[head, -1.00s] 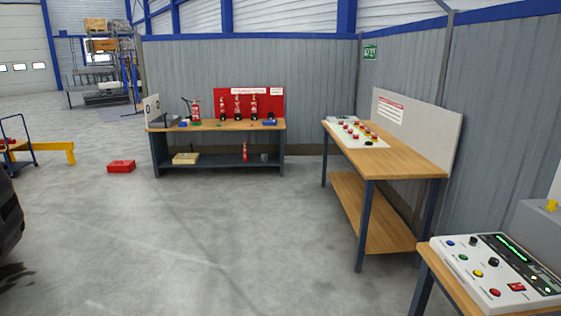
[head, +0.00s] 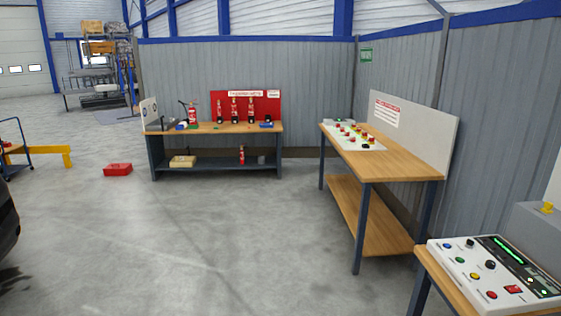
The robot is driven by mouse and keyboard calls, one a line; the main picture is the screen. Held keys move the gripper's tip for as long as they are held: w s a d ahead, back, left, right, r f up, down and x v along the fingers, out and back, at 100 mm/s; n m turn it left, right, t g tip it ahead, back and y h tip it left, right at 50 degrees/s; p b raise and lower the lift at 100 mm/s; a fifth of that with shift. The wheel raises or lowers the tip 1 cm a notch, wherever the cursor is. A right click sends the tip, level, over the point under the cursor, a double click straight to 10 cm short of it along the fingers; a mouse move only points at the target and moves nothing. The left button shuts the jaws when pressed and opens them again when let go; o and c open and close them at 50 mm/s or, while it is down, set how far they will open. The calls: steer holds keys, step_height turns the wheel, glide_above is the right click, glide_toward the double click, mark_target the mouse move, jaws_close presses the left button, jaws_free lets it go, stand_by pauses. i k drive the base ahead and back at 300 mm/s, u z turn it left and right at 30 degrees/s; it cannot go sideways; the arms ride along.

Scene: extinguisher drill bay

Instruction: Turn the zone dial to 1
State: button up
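A white control panel (head: 482,281) lies on a wooden table at the lower right of the head view. It carries two black knobs, one near the far edge (head: 470,243) and one in the middle (head: 490,265). The labels are too small to read, so I cannot tell which is the zone dial or where it points. Blue, green, yellow and red buttons line the panel's left side. A dark strip with a green lit display (head: 508,250) is on its right. My gripper is not in view.
A second wooden table (head: 400,163) with a white button board (head: 352,138) stands in the middle right. A workbench (head: 217,170) with extinguishers stands at the back wall. A red box (head: 118,169) lies on the floor. The grey floor in the middle is clear.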

mark_target(490, 264)
steer(key=z, duration=4.25)
steer(key=i, duration=0.1)
steer(key=u, duration=2.95)
